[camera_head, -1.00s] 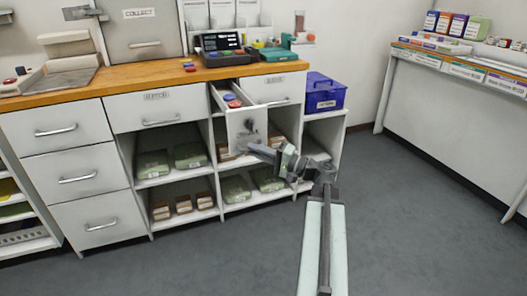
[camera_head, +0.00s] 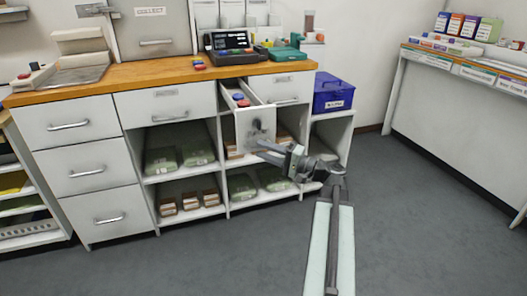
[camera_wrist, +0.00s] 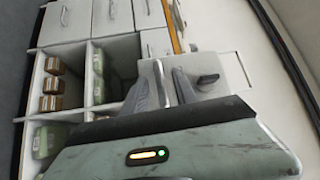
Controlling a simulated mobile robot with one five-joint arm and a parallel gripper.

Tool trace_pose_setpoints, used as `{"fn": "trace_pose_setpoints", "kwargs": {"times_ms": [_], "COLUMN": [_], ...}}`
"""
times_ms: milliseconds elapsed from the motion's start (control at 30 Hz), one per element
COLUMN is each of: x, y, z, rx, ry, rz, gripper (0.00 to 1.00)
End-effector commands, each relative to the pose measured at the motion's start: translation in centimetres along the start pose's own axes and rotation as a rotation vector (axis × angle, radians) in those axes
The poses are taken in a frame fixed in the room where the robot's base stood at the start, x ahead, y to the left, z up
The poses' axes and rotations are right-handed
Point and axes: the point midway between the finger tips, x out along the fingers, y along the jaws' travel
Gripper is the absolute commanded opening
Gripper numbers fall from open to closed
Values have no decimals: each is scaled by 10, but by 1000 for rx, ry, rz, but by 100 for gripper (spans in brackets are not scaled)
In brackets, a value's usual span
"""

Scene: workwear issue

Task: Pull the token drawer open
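The token drawer (camera_head: 249,140) stands pulled out of the counter, with red and blue tokens (camera_head: 240,98) inside. Its pale front has a dark knob (camera_head: 257,125). In the wrist view the drawer front (camera_wrist: 222,70) and the black knob (camera_wrist: 208,79) show beyond my fingers. My gripper (camera_head: 260,147) is just below the knob in the head view. I cannot tell whether a finger touches the drawer front.
A closed drawer (camera_head: 166,101) is left of the open one, and another (camera_head: 292,88) is right. Open shelves below hold green packs (camera_head: 242,187) and brown boxes (camera_head: 190,200). A blue bin (camera_head: 332,95) stands at the right end. The grey floor (camera_head: 420,220) is clear.

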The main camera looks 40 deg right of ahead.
Motion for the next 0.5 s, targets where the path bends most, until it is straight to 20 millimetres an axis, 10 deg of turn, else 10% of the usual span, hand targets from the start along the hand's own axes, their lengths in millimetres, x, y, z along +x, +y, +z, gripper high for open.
{"fn": "trace_pose_setpoints", "kwargs": {"times_ms": [500], "x": [-72], "y": [0], "z": [1], "rx": [0], "ry": [-1], "rz": [0], "gripper": [34]}}
